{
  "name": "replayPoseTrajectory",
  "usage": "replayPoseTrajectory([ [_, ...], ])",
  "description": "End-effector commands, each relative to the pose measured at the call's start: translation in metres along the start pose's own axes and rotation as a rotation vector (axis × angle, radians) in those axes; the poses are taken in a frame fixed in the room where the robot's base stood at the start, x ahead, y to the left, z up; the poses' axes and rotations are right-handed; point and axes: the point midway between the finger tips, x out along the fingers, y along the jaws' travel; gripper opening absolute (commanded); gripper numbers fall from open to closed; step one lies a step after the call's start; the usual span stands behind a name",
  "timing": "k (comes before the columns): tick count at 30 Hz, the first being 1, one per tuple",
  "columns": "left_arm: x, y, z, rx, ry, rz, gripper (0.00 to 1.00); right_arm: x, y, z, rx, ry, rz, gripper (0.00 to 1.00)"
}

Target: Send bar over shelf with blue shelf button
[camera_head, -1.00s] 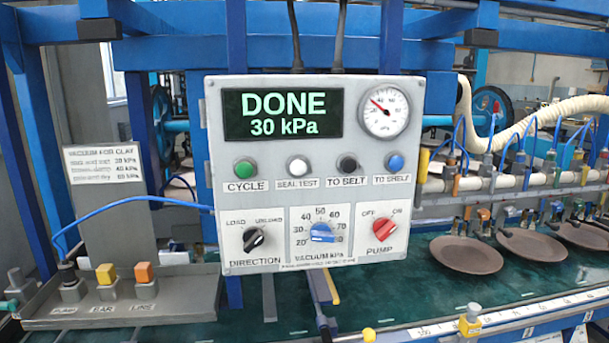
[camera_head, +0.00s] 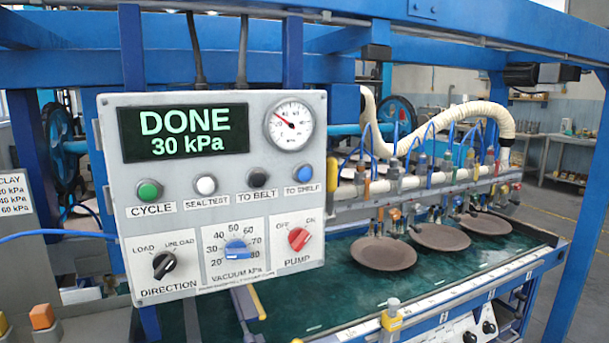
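The control panel (camera_head: 112,220) stands at the left of the head view. Its display (camera_head: 185,133) reads "DONE 30 kPa". The blue TO SHELF button (camera_head: 304,174) is at the right end of the button row, beside the black TO BELT button (camera_head: 257,177). The bar (camera_head: 408,185) with suction cups runs behind and right of the panel, over the green belt (camera_head: 318,297). Several brown plates (camera_head: 376,253) are under it; whether the cups touch them is unclear. The shelf cannot be made out for certain. Neither gripper is in view.
The panel also has a dial gauge (camera_head: 292,125), a direction knob (camera_head: 164,265), a blue vacuum knob (camera_head: 236,249) and a red pump knob (camera_head: 298,239). A blue frame post (camera_head: 587,215) stands at the right. The space in front of the panel looks clear.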

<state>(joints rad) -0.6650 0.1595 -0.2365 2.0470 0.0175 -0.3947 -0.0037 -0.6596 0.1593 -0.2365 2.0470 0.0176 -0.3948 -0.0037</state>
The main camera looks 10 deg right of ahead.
Motion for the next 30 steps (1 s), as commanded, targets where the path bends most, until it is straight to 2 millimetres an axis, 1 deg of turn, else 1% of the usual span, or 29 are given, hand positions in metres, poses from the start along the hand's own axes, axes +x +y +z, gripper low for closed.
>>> replayPoseTrajectory([
  [9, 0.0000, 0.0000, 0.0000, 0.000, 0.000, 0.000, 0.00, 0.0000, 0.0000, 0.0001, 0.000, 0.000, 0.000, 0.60],
  [30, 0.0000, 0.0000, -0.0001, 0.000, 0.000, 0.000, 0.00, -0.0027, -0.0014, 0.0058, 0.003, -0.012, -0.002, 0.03],
])
